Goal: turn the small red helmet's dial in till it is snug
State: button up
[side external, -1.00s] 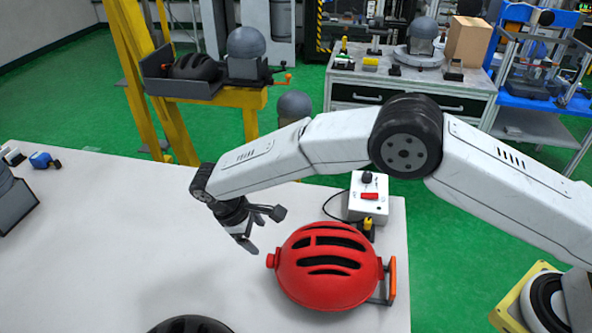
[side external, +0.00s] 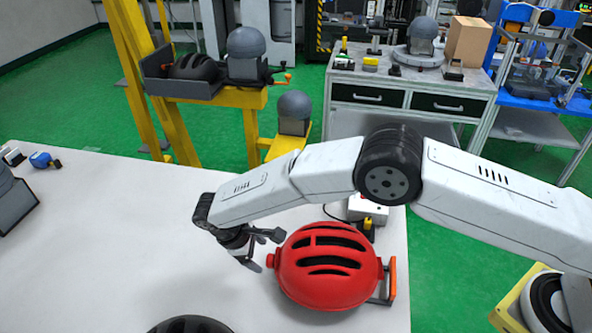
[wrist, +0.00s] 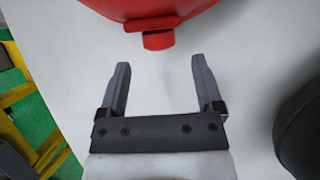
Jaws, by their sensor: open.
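The red helmet (side external: 327,275) lies on the white table, with dark vent slots on top. Its small red dial (side external: 270,260) sticks out on its left side in the side view. In the wrist view the dial (wrist: 158,40) shows at the top, below the edge of the red helmet (wrist: 150,8). My gripper (side external: 262,253) is just left of the dial, with its fingers apart. In the wrist view my gripper (wrist: 163,68) is open and empty, its fingertips pointing at the dial and spread wider than it. The dial is just beyond the fingertips.
An orange handle (side external: 392,280) is at the helmet's right. A control box (side external: 367,210) stands behind it, partly hidden by my arm. A dark rounded object (side external: 190,325) lies at the front edge of view.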

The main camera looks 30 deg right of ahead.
aim_at(271, 261)
jog(key=shift+x, duration=1.75)
grip_shut()
jog(key=shift+t+h, duration=0.3)
jog(key=shift+t, duration=0.1)
jog(key=t+h, duration=0.2)
jog(key=t, duration=0.1)
jog(key=shift+s+a+f+m+h, duration=0.1)
jog(key=shift+s+a+m+h, duration=0.1)
jog(key=shift+m+h, duration=0.15)
jog(key=shift+f+m+t+h, duration=0.1)
jog(key=shift+m+t+h, duration=0.45)
jog(key=shift+t+h, duration=0.75)
